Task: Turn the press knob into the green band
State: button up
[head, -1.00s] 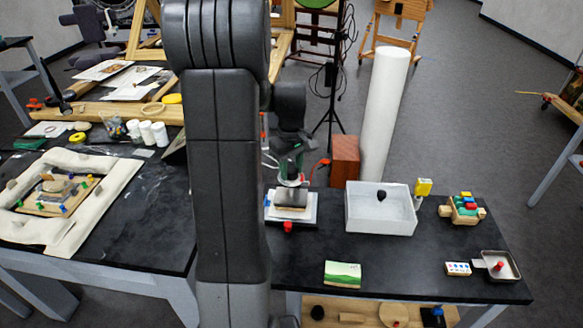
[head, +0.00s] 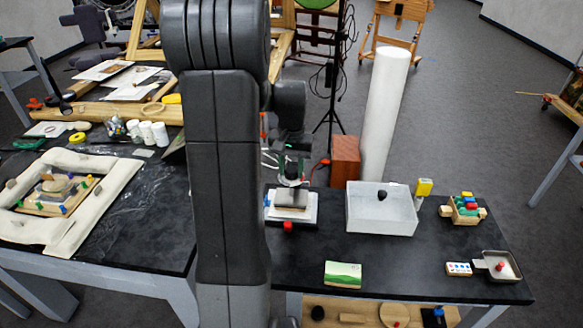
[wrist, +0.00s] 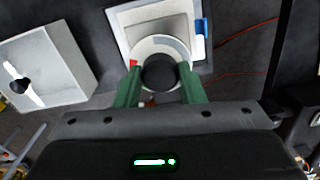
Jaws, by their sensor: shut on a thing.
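The press (head: 290,214) stands on the black table, with a pale square base and a red part at its front. In the wrist view, its dark round knob (wrist: 158,73) sits between the two green fingers of my gripper (wrist: 160,80). The fingers are shut on the knob from both sides. A pale ring with a grey section (wrist: 176,44) surrounds the knob. I cannot make out a green band on the visible part of it; the fingers cover its near side. In the head view, my gripper (head: 292,181) is just above the press, and the knob is hard to see.
A white tray (head: 353,222) with a dark round object stands right of the press. A brown block (head: 345,160) stands behind. A green-and-white card (head: 343,274) lies in front. The table between card and press is clear.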

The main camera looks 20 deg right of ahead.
aim_at(291, 170)
jog(key=shift+m, duration=1.2)
jog(key=o, duration=1)
notch_tip(291, 170, up, 14)
jog(key=b, duration=0.1)
jog(key=shift+f, duration=0.2)
